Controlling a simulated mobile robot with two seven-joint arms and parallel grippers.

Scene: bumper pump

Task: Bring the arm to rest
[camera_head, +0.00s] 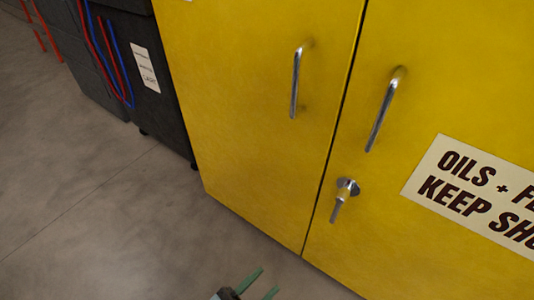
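My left gripper (270,278) shows at the bottom edge of the head view, low in front of the yellow cabinet. Its two green fingers are apart, with bare floor visible between them. It looks empty and touches nothing that I can see. Most of its arm is below the picture edge. My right gripper is not in view.
A yellow cabinet (250,150) fills the right, its two doors shut. It has metal handles (296,84) (380,110), a key or latch (343,200) and a sign (480,195). A dark cabinet (125,60) with red and blue cables stands left. The floor (90,220) is clear.

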